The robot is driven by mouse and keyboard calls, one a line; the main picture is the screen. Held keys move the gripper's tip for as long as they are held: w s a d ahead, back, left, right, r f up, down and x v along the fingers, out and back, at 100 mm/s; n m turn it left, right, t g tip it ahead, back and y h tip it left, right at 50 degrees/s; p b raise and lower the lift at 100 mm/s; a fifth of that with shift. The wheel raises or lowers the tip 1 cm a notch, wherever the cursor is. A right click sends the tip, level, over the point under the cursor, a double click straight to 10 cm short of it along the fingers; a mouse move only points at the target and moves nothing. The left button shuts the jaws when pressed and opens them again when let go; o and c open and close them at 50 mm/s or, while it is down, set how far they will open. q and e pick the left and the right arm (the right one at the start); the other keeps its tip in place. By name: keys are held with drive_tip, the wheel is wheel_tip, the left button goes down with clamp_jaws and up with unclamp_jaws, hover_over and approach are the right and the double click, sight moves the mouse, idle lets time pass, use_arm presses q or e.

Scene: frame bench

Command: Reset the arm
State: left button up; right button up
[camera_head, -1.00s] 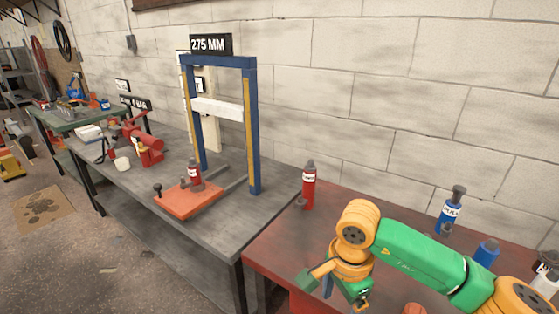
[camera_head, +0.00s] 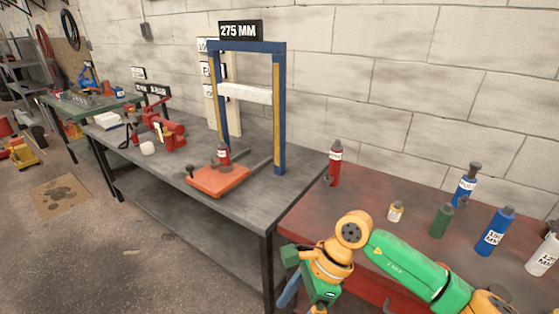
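My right arm, green and orange, reaches in from the lower right over the front edge of the red table (camera_head: 395,240). Its wrist is bent downward. My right gripper (camera_head: 305,298) is at the lower edge of the picture, in front of the red table. Its fingertips are partly hidden and cut off, so I cannot tell whether it is open or shut. I see nothing clearly held in it. My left arm and gripper are not in view.
Open floor lies at lower left.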

drive_tip(key=w+a+r+m+t+y, duration=0.2)
drive_tip(key=a+m+y, duration=0.7)
drive_tip(key=m+y, duration=0.15)
drive_tip(key=w+d+f+m+t+h, duration=0.1)
drive_tip(key=w+d+f+m+t, duration=0.15)
drive_tip(key=w+m+t, duration=0.4)
drive_tip(key=w+d+f+m+t, duration=0.1)
drive_tip(key=d+f+m+t, duration=0.2)
drive_tip(key=m, duration=0.6)
drive_tip(key=s+d+f+m+t+h, duration=0.1)
drive_tip(key=s+d+f+m+h, duration=0.1)
drive_tip(key=d+f+m+h, duration=0.5)
drive_tip(key=s+d+f+m+t+h, duration=0.15)
drive_tip(key=d+f+m, duration=0.25)
drive_tip(key=f+m, duration=0.6)
drive_tip(key=s+d+f+m+g+h, duration=0.3)
drive_tip(key=s+d+f+m+h, duration=0.15)
drive_tip(key=s+f, duration=0.65)
drive_tip(key=s+d+f+m+g+h, duration=0.1)
drive_tip(key=s+d+f+m+g, duration=0.1)
drive_tip(key=s, duration=0.9)
drive_tip(key=s+d+f+m+g+h, duration=0.1)
drive_tip(key=s+f+g, duration=0.4)
drive_tip(key=s, duration=0.7)
drive_tip(key=d+m+p, duration=0.1)
drive_tip(key=m, duration=0.1)
drive_tip(key=shift+d+m, duration=0.15)
drive_tip(key=shift+m, duration=0.2)
